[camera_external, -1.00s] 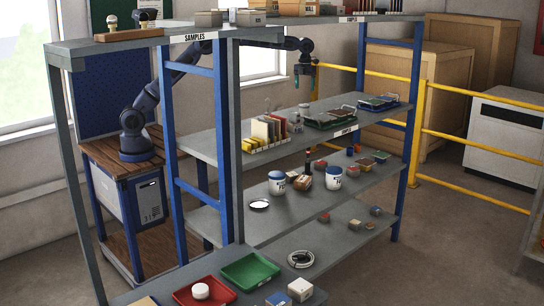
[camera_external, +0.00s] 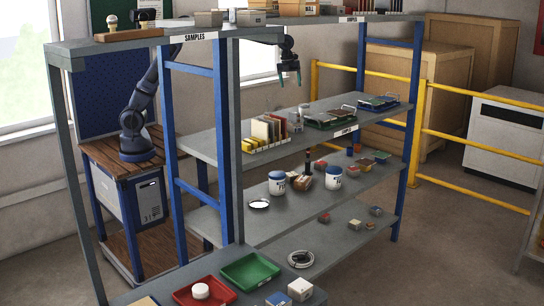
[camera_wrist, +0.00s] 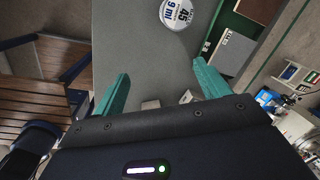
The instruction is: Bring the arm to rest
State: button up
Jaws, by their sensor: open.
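My gripper (camera_external: 290,84) hangs in the external view above the middle shelf, below the top shelf, with its fingers pointing down. Its two teal fingers are apart and nothing is between them. The wrist view shows my gripper (camera_wrist: 163,75) open and empty over a grey shelf surface (camera_wrist: 150,40). My arm rises from the wooden-topped cart (camera_external: 95,152) on the left and passes behind the shelf's blue post. Part of the arm is hidden by the top shelf.
The grey shelf rack stands around the gripper. The middle shelf holds a rack of coloured tiles (camera_external: 262,130) and dark trays (camera_external: 325,120). The shelf below holds white tubs with blue lids (camera_external: 333,180). Yellow rails (camera_external: 470,160) stand to the right.

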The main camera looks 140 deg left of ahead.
jog(key=s+d+r+n+t+y, duration=0.15)
jog(key=s+d+n, duration=0.25)
jog(key=s+d, duration=0.4)
jog(key=s+d+r+n+t+h, duration=0.1)
jog(key=d+r+n, duration=0.2)
jog(key=d, duration=1.6)
jog(key=d+r+n+t+h, duration=0.1)
jog(key=d+r+n, duration=0.1)
jog(key=d, duration=1.7)
jog(key=s+d+f+n, duration=0.1)
jog(key=s+d+f, duration=0.1)
jog(key=s+d, duration=0.6)
jog(key=s+d+f+n, duration=0.2)
jog(key=s+d+f, duration=0.1)
jog(key=s+d, duration=0.5)
jog(key=d, duration=0.3)
jog(key=shift+s+d+f, duration=0.15)
jog(key=shift+s+d, duration=0.05)
jog(key=shift+d, duration=0.1)
jog(key=shift+h, duration=0.25)
